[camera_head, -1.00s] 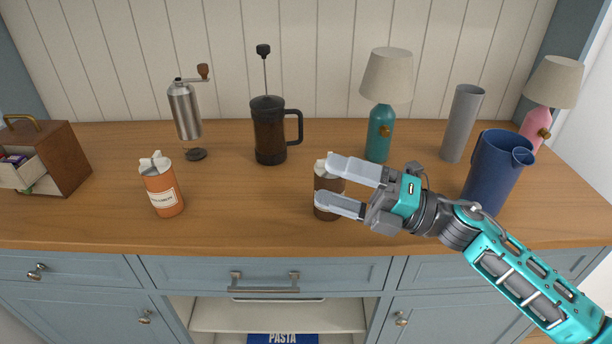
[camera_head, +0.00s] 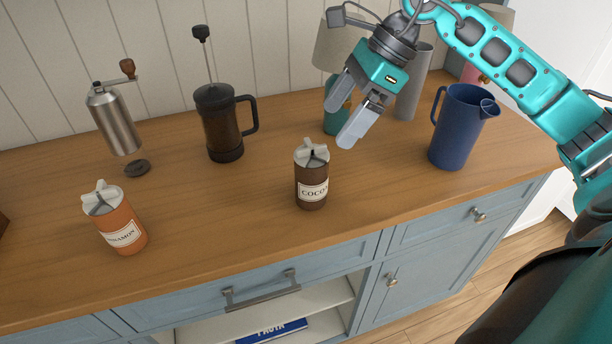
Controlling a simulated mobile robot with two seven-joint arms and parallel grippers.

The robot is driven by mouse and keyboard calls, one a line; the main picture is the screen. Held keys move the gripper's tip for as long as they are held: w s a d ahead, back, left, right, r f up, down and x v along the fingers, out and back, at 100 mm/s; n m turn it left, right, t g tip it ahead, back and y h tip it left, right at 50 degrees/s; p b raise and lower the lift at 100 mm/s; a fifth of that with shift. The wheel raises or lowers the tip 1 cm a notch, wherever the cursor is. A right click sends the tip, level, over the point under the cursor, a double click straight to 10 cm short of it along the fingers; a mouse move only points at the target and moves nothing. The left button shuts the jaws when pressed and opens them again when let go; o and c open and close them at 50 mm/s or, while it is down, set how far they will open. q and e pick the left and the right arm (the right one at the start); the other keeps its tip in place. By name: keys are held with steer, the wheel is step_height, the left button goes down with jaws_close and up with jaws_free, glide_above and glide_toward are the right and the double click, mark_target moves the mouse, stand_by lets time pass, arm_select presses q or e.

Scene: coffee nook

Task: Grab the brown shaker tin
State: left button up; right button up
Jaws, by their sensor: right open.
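The brown shaker tin (camera_head: 312,184) stands upright on the wooden counter. It has a pale lid and a label reading "COCO", the rest of which curves out of sight. My right gripper (camera_head: 344,122) is open and empty, above and to the right of the tin, apart from it, with its fingers pointing down-left. My left gripper is not in view.
An orange cinnamon tin (camera_head: 124,232) stands at the left. A French press (camera_head: 222,125) and a coffee grinder (camera_head: 115,125) stand behind. A blue pitcher (camera_head: 459,130), a grey cylinder (camera_head: 412,88) and a teal lamp (camera_head: 338,95) are near my right arm. Counter (camera_head: 235,215) left of the tin is clear.

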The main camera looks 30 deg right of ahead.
mark_target(317, 154)
steer(key=x, duration=0.5)
steer(key=shift+s, duration=0.1)
steer(key=shift+s+a+p+x, duration=0.15)
steer(key=shift+p+x, duration=0.1)
steer(key=shift+x, duration=1.1)
steer(key=shift+s+a+p+x, duration=0.1)
steer(key=shift+s+p+x, duration=0.1)
steer(key=shift+x, duration=1.15)
steer(key=shift+d, duration=0.1)
steer(key=shift+c, duration=0.4)
steer(key=shift+r, duration=0.1)
steer(key=c, duration=1.1)
